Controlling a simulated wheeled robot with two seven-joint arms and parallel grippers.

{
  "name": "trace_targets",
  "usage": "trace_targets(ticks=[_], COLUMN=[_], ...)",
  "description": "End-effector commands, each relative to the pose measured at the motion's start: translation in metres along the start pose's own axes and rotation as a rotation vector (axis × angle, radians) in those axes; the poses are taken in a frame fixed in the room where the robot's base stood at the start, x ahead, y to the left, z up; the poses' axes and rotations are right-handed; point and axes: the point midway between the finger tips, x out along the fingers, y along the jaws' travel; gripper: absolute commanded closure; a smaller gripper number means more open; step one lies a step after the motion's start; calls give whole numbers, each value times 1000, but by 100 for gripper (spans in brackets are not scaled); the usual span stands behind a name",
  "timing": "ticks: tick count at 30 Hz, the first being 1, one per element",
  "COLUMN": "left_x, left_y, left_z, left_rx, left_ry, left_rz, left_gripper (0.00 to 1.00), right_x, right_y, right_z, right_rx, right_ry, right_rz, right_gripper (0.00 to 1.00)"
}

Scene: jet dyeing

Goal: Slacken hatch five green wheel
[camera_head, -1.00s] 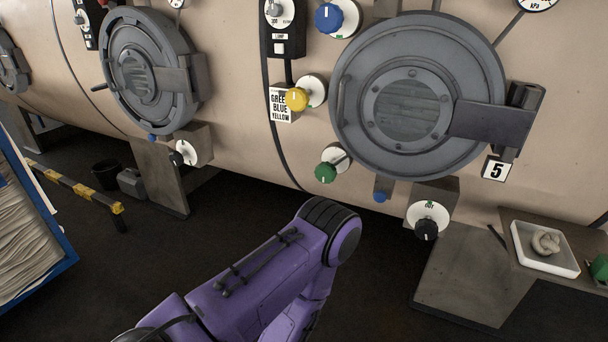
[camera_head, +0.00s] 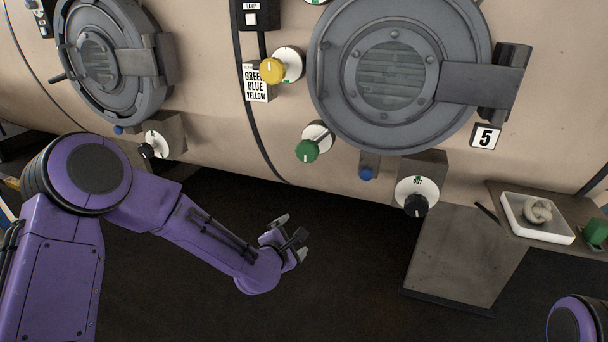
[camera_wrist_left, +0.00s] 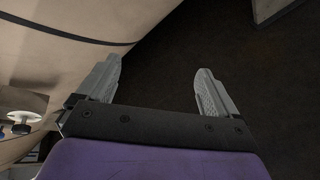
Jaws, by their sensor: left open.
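The green wheel (camera_head: 308,151) is a round knob on a white disc, low on the tank left of the hatch five label. Hatch five (camera_head: 396,76) is a round grey door with a window, closed, with the number 5 plate (camera_head: 486,136) at its lower right. My left gripper (camera_head: 290,237) is open and empty, below the green wheel and apart from it, over the dark floor. In the left wrist view the two fingers (camera_wrist_left: 158,82) are spread with nothing between them. My right gripper is out of view; a purple part of mine shows at the lower right.
A yellow knob (camera_head: 272,70) sits above the green wheel. A blue knob (camera_head: 366,173) and a black knob (camera_head: 416,205) are to its right. A white tray (camera_head: 513,222) stands on a shelf at right. Another hatch (camera_head: 97,62) is at left. Floor space is open below.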

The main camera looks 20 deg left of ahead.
Motion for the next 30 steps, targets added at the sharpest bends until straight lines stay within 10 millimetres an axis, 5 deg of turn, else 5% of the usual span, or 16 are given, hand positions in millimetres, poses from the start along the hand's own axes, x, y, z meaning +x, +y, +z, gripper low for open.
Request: trace_targets(ticks=[3,7,11,22,30], left_x=[8,-3,4,76,92], left_y=[90,143,157,177,180], left_z=[64,100,110,128,132], left_rx=[-388,-596,-638,-633,-635], left_ry=[-195,-316,-339,-335,-335], left_rz=[148,194,198,196,195], left_gripper=[7,7,7,7,7], right_x=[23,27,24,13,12], right_y=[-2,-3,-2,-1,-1], right_z=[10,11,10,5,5], right_rx=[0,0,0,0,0], right_ry=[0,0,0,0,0], right_rz=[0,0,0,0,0], right_gripper=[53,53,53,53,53])
